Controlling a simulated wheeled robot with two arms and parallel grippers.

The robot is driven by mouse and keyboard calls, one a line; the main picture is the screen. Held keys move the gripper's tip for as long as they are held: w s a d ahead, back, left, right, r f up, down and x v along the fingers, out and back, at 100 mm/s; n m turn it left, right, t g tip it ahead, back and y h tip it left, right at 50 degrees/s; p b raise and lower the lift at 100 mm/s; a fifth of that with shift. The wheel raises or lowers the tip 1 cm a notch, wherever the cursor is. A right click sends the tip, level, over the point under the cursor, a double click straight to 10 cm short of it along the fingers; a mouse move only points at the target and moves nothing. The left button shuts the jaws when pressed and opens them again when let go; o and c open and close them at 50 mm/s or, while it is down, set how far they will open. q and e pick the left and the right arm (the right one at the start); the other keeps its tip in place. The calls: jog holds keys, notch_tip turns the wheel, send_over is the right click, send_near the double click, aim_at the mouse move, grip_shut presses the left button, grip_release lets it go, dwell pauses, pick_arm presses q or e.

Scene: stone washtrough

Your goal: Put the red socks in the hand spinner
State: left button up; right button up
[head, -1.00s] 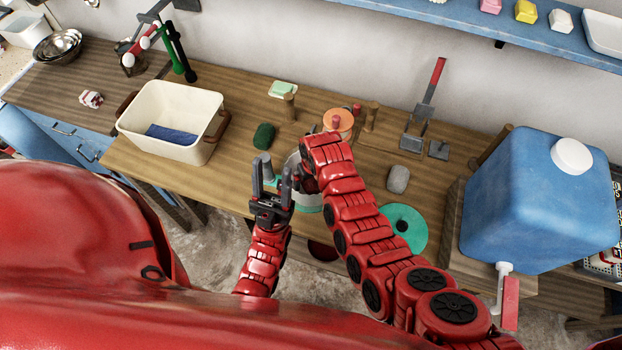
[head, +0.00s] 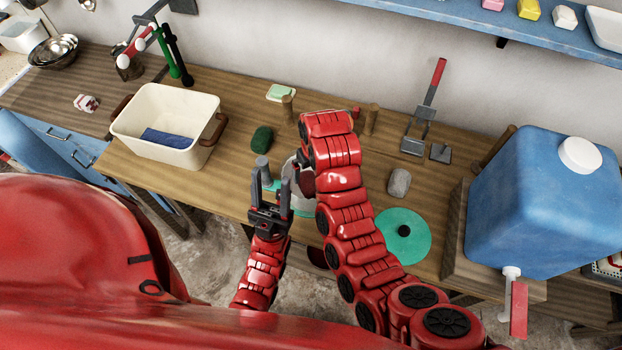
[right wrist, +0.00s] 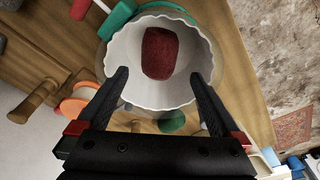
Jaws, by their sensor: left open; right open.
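A dark red cloth bundle, apparently the red socks (right wrist: 162,52), lies inside the white, wavy-rimmed drum of the hand spinner (right wrist: 122,52) in the right wrist view. My right gripper (right wrist: 159,80) is open, its two fingers apart at the drum's near rim, with nothing between them. In the head view the spinner (head: 303,206) is mostly hidden behind my right arm. My left gripper (head: 272,172) is open and empty, upright at the spinner's left side; I cannot tell whether it touches it. The teal lid (head: 388,236) with a black knob lies flat on the table to the right.
A cream basin (head: 185,101) with a blue cloth (head: 168,137) stands at left. A dark green lump (head: 261,139), a grey stone (head: 399,182) and wooden pegs stand around the spinner. A big blue water container (head: 530,205) blocks the right. A striped bundle (head: 86,103) lies far left.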

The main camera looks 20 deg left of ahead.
aim_at(313, 186)
notch_tip(313, 186, up, 2)
jog(key=shift+r+p, duration=0.1)
jog(key=shift+p, duration=0.9)
jog(key=shift+s+d+r, duration=0.15)
jog(key=shift+s+r, duration=0.1)
jog(key=shift+r, duration=0.15)
jog(key=shift+w, duration=0.1)
